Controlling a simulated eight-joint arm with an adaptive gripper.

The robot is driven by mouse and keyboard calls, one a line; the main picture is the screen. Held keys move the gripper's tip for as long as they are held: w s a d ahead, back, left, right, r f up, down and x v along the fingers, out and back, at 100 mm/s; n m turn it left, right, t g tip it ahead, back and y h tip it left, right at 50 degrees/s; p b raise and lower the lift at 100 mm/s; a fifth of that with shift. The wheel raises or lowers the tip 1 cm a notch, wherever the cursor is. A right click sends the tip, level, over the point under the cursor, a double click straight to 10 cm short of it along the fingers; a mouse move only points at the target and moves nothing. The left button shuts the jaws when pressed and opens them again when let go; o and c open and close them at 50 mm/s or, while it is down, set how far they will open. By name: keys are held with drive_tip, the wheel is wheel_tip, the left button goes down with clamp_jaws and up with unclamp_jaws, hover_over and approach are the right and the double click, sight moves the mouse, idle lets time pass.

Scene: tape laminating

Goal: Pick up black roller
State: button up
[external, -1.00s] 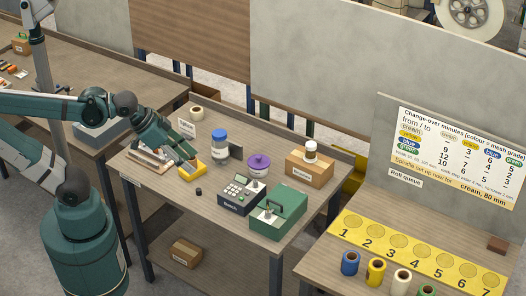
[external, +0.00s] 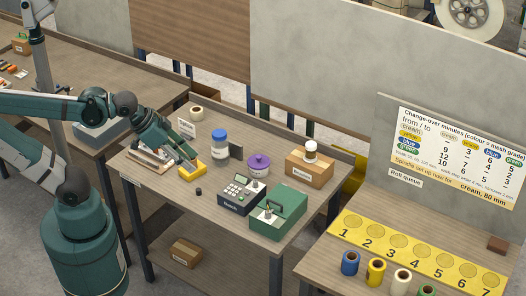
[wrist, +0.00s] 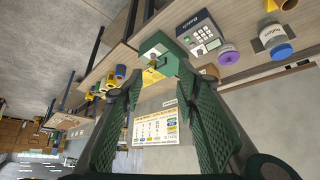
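A small black cylinder (external: 198,191), which may be the black roller, stands on the middle workbench in the external view. It is too small to make out in detail. My gripper (external: 188,158) hangs tilted above the bench, up and left of the cylinder in the picture, close to a yellow holder (external: 193,170). In the wrist view my gripper (wrist: 160,80) has its two green fingers spread apart with nothing between them. No black roller can be made out in the wrist view.
On the bench are a blue-lidded jar (external: 220,143), a purple pot (external: 258,165), a keypad device (external: 240,194), a green box (external: 279,213), a cardboard box (external: 309,169) and a cream roll (external: 197,112). Coloured rolls stand on the right table (external: 318,262).

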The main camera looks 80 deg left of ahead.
drive_tip(key=shift+a, duration=0.1)
drive_tip(key=n+g+h+b, duration=0.25)
drive_tip(key=n+g, duration=0.45)
drive_tip(key=n, duration=1)
approach(199, 189)
drive_tip(key=shift+d+y, duration=0.45)
drive_tip(key=shift+d, duration=0.3)
drive_tip(key=shift+s+a+f+n, duration=0.2)
drive_tip(key=shift+a+f+n, duration=0.1)
drive_tip(key=shift+f+n, duration=0.2)
drive_tip(key=shift+d+f+b, duration=0.2)
drive_tip(key=shift+f+b, duration=0.1)
drive_tip(key=shift+f, duration=0.9)
drive_tip(key=shift+w+d+f+b, duration=0.1)
drive_tip(key=shift+f+b, duration=0.05)
drive_tip(key=shift+f, duration=0.7)
drive_tip(key=shift+w+d+f+b, duration=0.1)
drive_tip(key=shift+f, duration=0.75)
drive_tip(key=shift+w+d+f+b, duration=0.1)
drive_tip(key=shift+d+f+b, duration=0.05)
drive_tip(key=shift+f, duration=0.75)
